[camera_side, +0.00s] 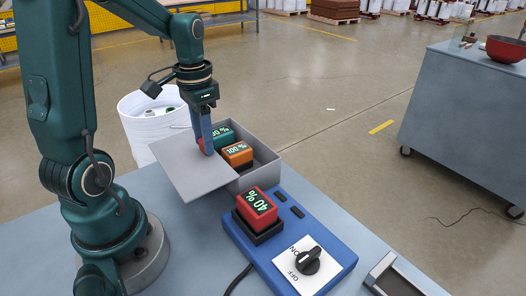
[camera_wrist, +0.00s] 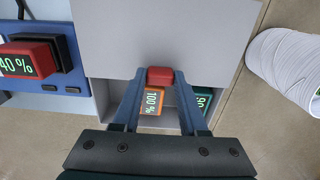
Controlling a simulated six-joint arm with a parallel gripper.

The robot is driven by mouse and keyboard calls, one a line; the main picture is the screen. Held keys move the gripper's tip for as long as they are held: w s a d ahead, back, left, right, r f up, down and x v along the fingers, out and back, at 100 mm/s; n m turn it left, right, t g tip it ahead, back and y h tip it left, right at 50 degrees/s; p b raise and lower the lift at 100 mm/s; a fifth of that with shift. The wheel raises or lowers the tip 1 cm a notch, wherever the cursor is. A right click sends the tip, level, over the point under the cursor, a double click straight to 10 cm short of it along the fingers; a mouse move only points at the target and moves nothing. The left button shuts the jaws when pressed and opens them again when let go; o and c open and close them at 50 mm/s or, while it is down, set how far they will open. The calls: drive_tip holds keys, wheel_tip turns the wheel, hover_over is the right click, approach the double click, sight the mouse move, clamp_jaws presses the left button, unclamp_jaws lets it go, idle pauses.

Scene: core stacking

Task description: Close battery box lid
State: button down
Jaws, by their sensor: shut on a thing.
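The grey battery box (camera_side: 262,169) stands on the table with its flat grey lid (camera_side: 190,172) partly over it, leaving the right part open. A teal battery (camera_side: 222,133) and an orange battery (camera_side: 238,153) show inside the box. My gripper (camera_side: 206,150) points down at the lid and is shut on the lid's red handle (camera_side: 202,146). In the wrist view the fingers hold the red handle (camera_wrist: 160,76) at the lid's edge, and the lid (camera_wrist: 165,35) extends beyond it. The orange battery (camera_wrist: 152,102) and teal battery (camera_wrist: 201,101) lie below the handle there.
A blue charger (camera_side: 290,238) with a red battery (camera_side: 257,205) reading 40 % and a black switch knob (camera_side: 308,261) sits right of the box. A white bin (camera_side: 150,120) stands behind the table. A grey metal piece (camera_side: 385,275) lies at the front right.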

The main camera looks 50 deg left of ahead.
drive_tip(key=shift+w, duration=0.1)
drive_tip(key=w, duration=1)
drive_tip(key=shift+w, duration=0.3)
drive_tip(key=shift+c, duration=2.2)
unclamp_jaws()
drive_tip(key=shift+s, duration=0.1)
wheel_tip(320, 180, up, 5)
drive_tip(key=shift+r, duration=0.1)
